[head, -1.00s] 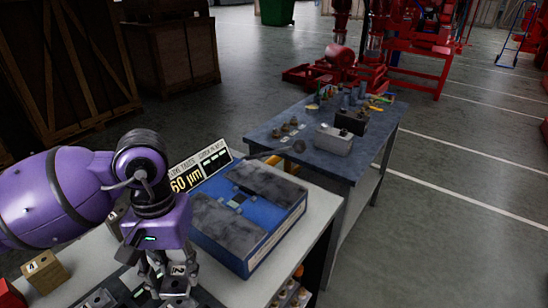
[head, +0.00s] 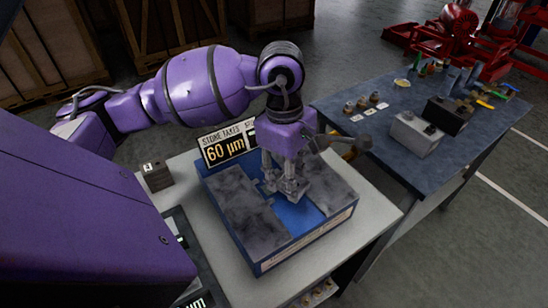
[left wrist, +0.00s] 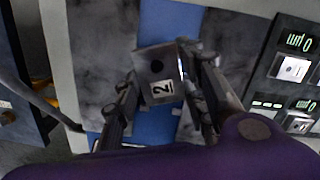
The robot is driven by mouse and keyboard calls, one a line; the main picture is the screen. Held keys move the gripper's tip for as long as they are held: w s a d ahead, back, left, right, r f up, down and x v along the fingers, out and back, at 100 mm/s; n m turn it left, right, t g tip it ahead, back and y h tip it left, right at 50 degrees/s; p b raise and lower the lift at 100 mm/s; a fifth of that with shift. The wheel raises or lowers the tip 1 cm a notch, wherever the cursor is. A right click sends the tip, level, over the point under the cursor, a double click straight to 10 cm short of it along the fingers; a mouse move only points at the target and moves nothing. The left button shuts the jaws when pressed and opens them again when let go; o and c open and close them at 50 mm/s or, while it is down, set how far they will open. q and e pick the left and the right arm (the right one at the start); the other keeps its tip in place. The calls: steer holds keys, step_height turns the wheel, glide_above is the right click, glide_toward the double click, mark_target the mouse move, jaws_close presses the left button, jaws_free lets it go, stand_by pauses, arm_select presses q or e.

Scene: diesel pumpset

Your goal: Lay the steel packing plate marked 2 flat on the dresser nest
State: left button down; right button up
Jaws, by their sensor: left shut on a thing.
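The steel packing plate marked 2 (left wrist: 160,88) is held between the fingers of my left gripper (left wrist: 160,98), its number facing the left wrist camera. In the head view my left gripper (head: 286,188) hangs fingers down over the middle of the blue dresser (head: 305,243), above the blue channel (head: 298,213) between two grey stone pads. The plate is hard to pick out there. The nest itself is hidden by the plate and fingers. I cannot tell whether the plate touches the dresser. My right gripper is not in view.
A dark block marked 1 (head: 157,175) sits on the bench to the left. Lit gauges reading 0 (left wrist: 300,42) lie beside the dresser. A blue-topped table (head: 385,145) with parts stands at the right.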

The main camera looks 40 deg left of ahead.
mark_target(280, 174)
arm_select(q)
steer(key=a+n, duration=0.1)
steer(key=n, duration=0.1)
steer(key=a+n, duration=0.1)
steer(key=n, duration=0.2)
steer(key=a+n+t, duration=0.1)
steer(key=n, duration=0.2)
steer(key=shift+w+r, duration=0.15)
steer(key=shift+r, duration=0.25)
steer(key=n, duration=0.2)
steer(key=a+n, duration=0.1)
steer(key=n, duration=0.1)
steer(key=shift+w+a+r+y, duration=0.15)
steer(key=shift+w+a+y, duration=0.05)
steer(key=shift+y, duration=0.1)
steer(key=shift+a+r+n, duration=0.1)
steer(key=shift+a+n, duration=0.25)
steer(key=shift+n, duration=0.65)
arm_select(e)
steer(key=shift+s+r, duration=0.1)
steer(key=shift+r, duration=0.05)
arm_select(q)
steer(key=shift+f, duration=0.65)
steer(key=shift+f+b, duration=1)
steer(key=shift+f, duration=0.7)
steer(key=shift+w, duration=0.1)
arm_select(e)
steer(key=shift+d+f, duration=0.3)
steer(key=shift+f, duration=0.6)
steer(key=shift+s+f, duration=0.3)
